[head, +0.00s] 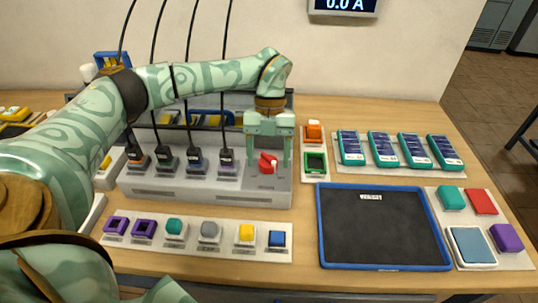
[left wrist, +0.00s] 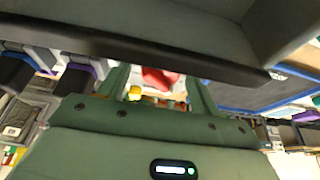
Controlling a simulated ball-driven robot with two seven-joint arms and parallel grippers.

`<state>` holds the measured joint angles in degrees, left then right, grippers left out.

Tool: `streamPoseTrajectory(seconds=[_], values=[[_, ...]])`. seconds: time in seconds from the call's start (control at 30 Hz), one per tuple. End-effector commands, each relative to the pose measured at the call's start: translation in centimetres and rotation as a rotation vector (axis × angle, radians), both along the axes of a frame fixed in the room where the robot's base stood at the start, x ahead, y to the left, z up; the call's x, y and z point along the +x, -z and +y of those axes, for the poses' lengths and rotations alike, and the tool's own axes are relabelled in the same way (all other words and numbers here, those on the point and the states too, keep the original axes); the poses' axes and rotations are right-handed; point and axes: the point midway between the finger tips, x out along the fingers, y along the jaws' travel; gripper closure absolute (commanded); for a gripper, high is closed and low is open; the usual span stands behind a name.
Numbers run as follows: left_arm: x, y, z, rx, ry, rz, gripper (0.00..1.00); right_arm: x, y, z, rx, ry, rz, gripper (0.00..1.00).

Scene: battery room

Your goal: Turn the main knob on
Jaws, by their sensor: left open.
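The red main knob (head: 267,163) sits on the right end of the grey charging station (head: 215,191). My left gripper (head: 269,152) points down over the knob, with one finger to each side of it. Its jaws are open; I cannot tell whether a finger touches the knob. In the left wrist view the red knob (left wrist: 160,78) shows between the two green fingers (left wrist: 160,92), partly hidden by a dark edge. My right gripper is not in view.
Black plugs with cables (head: 196,158) stand left of the knob. An orange switch (head: 314,131) and a green-framed socket (head: 315,162) are close on its right. A blue-rimmed tray (head: 383,268) lies front right. A display (head: 344,6) on the wall reads 0.0 A.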

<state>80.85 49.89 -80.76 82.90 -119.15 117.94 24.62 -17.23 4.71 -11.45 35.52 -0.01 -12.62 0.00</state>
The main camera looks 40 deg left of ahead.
Motion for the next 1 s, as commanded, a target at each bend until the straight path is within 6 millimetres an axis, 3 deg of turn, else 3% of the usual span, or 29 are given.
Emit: streamPoseTrajectory(seconds=[0.2,0.37,0.67,1.0], values=[[0.0,0.0,0.0,0.001,0.0,-0.001,0.39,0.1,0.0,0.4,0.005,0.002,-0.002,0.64],[0.0,0.0,0.0,0.001,0.0,-0.001,0.81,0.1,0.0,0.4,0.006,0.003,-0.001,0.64],[0.0,-0.2,0.0,0.001,0.021,-0.001,0.8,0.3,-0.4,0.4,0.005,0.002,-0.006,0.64],[0.1,-0.7,-0.1,0.003,0.207,-0.003,0.8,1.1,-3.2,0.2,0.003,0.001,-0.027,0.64]])
